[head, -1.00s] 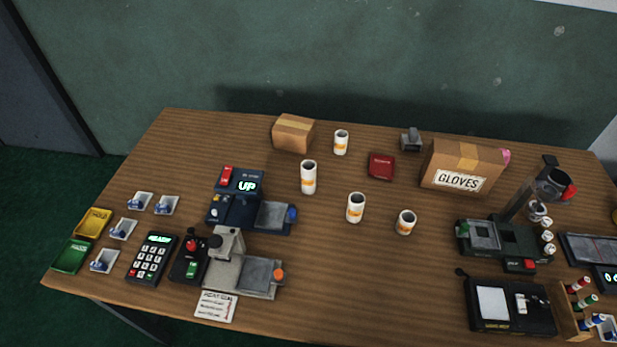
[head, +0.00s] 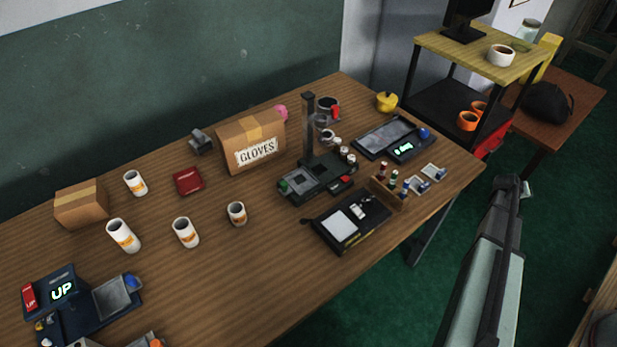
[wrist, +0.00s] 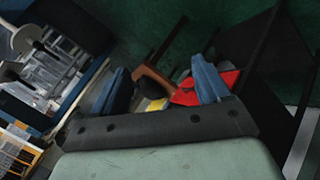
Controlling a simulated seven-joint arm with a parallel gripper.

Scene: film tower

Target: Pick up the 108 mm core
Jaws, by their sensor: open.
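The tallest core (head: 123,236) is front left. A medium core (head: 186,232) is to its right, the shortest core (head: 237,213) is further right, and another small core (head: 135,183) is behind near the cardboard box. The labels are too small to read, so I cannot tell by print which is 108 mm. My gripper (wrist: 162,84) is open and empty in the wrist view, which shows no cores. In the head view my arm is at the right, off the table.
A black device with a column (head: 318,172) and a flat black device (head: 350,220) are to the right. Bare tabletop lies in front of the cores.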

